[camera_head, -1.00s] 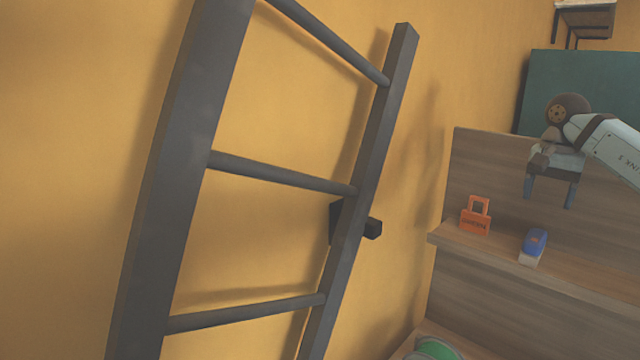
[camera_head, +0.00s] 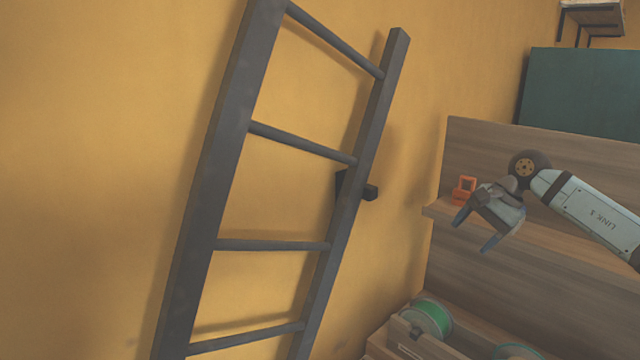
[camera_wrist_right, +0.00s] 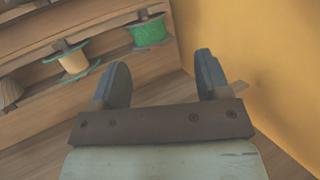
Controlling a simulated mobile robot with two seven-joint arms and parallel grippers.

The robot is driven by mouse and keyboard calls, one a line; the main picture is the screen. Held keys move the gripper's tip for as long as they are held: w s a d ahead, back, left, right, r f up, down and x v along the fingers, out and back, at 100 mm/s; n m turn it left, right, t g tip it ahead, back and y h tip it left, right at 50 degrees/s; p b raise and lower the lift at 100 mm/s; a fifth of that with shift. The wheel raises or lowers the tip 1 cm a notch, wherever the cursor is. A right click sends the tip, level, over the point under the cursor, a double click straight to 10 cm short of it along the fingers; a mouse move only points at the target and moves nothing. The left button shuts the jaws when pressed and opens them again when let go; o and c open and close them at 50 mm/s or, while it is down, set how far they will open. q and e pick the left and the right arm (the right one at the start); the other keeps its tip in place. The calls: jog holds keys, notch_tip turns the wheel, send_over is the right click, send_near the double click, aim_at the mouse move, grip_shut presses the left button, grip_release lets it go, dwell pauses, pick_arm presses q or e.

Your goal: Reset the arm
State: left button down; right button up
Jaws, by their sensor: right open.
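My right arm comes in from the right in the head view. Its right gripper (camera_head: 472,232) is open and empty, in front of the wooden shelf (camera_head: 560,250). In the right wrist view its two fingers (camera_wrist_right: 160,82) stand apart with nothing between them. My left gripper is in neither view.
A grey ladder (camera_head: 215,190) leans by the yellow wall at the left. An orange padlock-like item (camera_head: 465,186) sits on the shelf behind the gripper. A green spool (camera_head: 430,318) sits lower down. The wrist view shows a green spool (camera_wrist_right: 149,32) and a yellowish spool (camera_wrist_right: 75,62).

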jog(key=s+a+f+m+t+y, duration=0.1)
jog(key=s+a+m+t+y, duration=0.4)
jog(key=a+m, duration=0.55)
jog(key=s+a+f+m+t+y, duration=0.2)
jog(key=s+a+m+t+y, duration=0.15)
jog(key=a+m+y, duration=0.7)
jog(key=s+d+f+m+t+h, duration=0.35)
jog(key=f+m+h, duration=0.25)
jog(key=m+h, duration=0.55)
jog(key=s+d+f+m+t+h, duration=0.35)
jog(key=s+f+m+h, duration=0.35)
jog(key=m, duration=0.8)
jog(key=s+d+f+m+g+h, duration=0.1)
jog(key=s+d+f+m+g, duration=0.1)
jog(key=s+f+m+g, duration=0.75)
jog(key=s+d+f+m+g+h, duration=0.1)
jog(key=s+f+m+g, duration=0.3)
jog(key=s, duration=1)
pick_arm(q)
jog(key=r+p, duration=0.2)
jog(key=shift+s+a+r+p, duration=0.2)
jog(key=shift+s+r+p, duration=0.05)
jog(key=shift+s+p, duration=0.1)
pick_arm(e)
jog(key=w+a+f+n+t+y, duration=0.2)
jog(key=w+a+f+t, duration=0.4)
jog(key=f, duration=0.3)
jog(key=shift+a+f+n+t+y, duration=0.2)
jog(key=shift+f+n+t+y, duration=0.1)
jog(key=shift+f+t, duration=0.1)
